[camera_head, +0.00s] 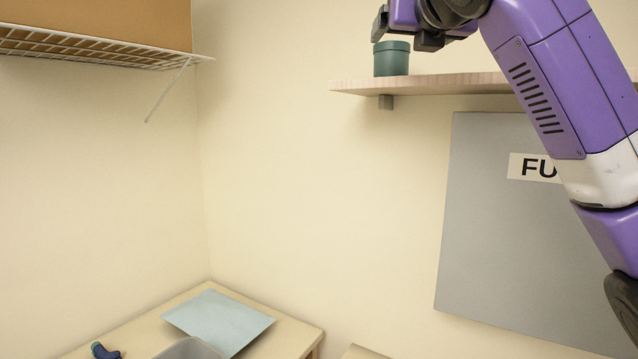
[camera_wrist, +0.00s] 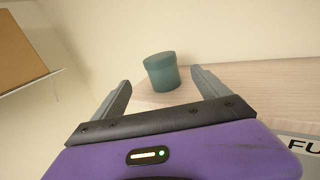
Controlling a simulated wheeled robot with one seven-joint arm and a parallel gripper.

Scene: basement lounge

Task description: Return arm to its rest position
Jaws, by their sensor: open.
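My gripper (camera_head: 405,32) is raised at the top of the head view, near a small wooden wall shelf (camera_head: 450,84). A green lidded canister (camera_head: 391,60) stands upright on the left end of that shelf, just below and beside the gripper. In the wrist view my gripper (camera_wrist: 158,92) has its two grey fingers spread wide with nothing between them. The canister (camera_wrist: 162,72) shows beyond the fingertips, apart from them, on the shelf (camera_wrist: 265,76). My purple arm reaches in from the right and hides part of the shelf.
A grey panel (camera_head: 490,220) marked "FU", partly covered by my arm, hangs under the shelf. A white wire shelf (camera_head: 100,45) with a brown box (camera_head: 110,18) is at upper left.

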